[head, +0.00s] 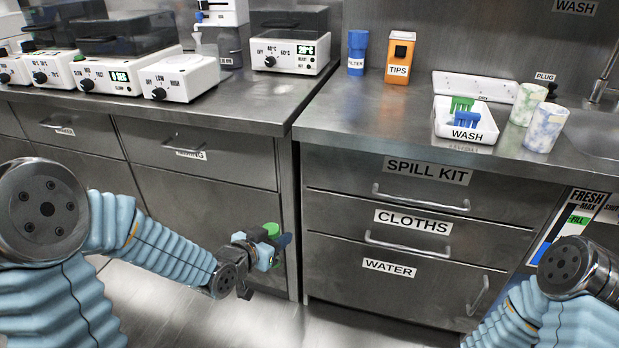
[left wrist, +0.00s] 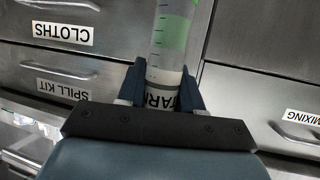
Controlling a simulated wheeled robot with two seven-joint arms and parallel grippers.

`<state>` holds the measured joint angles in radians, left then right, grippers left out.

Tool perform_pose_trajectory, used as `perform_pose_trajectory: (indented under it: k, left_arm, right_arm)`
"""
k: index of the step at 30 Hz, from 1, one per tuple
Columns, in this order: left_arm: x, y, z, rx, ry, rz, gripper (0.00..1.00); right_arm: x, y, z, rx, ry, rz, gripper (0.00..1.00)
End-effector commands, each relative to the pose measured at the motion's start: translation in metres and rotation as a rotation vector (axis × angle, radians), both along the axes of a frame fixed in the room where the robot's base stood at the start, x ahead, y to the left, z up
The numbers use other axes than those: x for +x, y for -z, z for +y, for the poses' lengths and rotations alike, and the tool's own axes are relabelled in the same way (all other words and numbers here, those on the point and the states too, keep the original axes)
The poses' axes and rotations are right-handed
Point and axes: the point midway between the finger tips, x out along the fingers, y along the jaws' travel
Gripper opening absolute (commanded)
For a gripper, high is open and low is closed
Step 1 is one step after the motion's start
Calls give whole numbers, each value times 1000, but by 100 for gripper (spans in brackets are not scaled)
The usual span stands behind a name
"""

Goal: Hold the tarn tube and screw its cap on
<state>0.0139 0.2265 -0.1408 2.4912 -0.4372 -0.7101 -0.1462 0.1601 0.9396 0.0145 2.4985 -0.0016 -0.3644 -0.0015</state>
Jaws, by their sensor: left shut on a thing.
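My left gripper (head: 268,252) is low in front of the steel drawers, left of the gap between the two counters. It is shut on the tarn tube (left wrist: 172,35), a clear tube with a green patch and a band lettered "TAR…". In the left wrist view the dark fingers (left wrist: 162,78) grip both sides of the tube around that band. The tube's far end runs out of the frame. In the head view a small green piece (head: 271,230) shows at the gripper; I cannot tell whether it is the cap. My right gripper is out of view; only its arm shows at lower right.
The right counter holds a WASH tray (head: 484,131) with green and blue items, two marbled cups (head: 545,128), an orange TIPS box (head: 399,58) and a blue FILTER cup (head: 357,52). Several lab machines (head: 180,77) fill the left counter. Drawer handles (head: 408,247) stick out; floor between the arms is clear.

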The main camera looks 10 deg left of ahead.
Motion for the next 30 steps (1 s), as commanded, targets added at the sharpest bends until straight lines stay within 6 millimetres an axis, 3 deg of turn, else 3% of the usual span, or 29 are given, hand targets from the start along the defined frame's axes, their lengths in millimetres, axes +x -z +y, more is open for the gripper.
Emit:
perform_pose_trajectory:
  k: [5, 21, 30]
  left_arm:
    - [0, 16, -18, 1, 80, 4, 0]
    - [0, 106, -134, -3, 590, 4, 0]
    - [0, 123, -156, -1, 693, 1, 0]
  right_arm:
    - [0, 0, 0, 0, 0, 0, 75]
    - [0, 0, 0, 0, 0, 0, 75]
    - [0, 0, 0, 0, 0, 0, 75]
